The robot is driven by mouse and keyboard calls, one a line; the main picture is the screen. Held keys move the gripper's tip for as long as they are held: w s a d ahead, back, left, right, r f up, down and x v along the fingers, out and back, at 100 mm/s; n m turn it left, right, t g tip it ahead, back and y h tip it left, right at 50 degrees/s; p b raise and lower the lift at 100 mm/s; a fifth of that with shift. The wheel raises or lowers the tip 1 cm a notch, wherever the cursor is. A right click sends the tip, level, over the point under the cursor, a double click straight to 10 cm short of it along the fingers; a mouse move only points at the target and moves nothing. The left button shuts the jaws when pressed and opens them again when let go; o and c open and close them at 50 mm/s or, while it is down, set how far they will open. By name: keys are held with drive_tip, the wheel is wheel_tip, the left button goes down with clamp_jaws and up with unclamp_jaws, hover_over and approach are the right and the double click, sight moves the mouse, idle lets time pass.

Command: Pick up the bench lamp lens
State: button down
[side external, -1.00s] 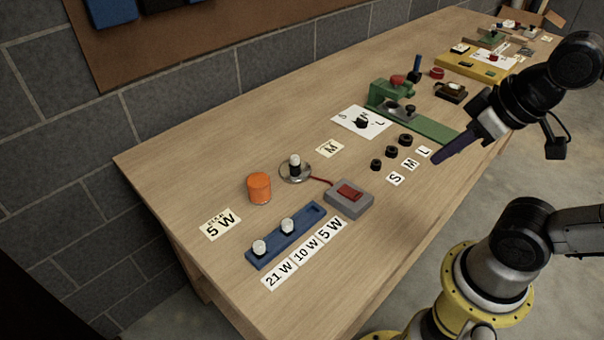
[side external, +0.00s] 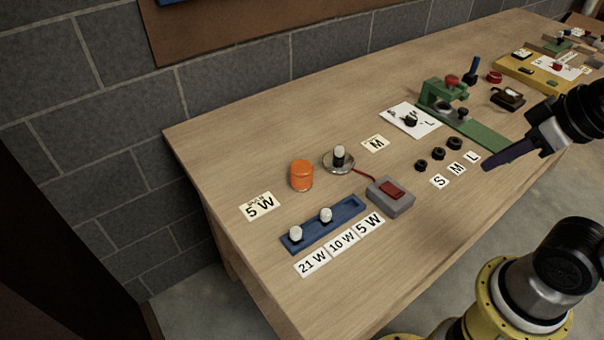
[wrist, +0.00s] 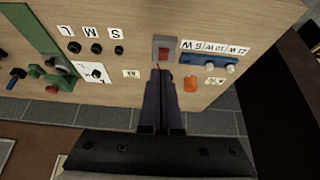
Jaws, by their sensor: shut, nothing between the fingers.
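The orange lens (side external: 302,176), a short cylinder, stands on the wooden bench beside the lamp's round metal base (side external: 330,163), which holds a bulb (side external: 339,155). It also shows in the wrist view as an orange shape (wrist: 191,85), right of the fingers. My gripper (side external: 487,165) is shut and empty. Its dark fingers are beside the L label in the side view, well to the right of the lens and apart from it. In the wrist view, my gripper (wrist: 160,73) hides the lamp base.
A grey box with a red switch (side external: 391,196) is wired to the lamp. A blue rack (side external: 323,226) with two bulbs lies in front of the lens. Black knobs (side external: 438,153) and a green fixture (side external: 470,125) stand farther right.

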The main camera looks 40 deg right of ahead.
unclamp_jaws()
idle(0.6)
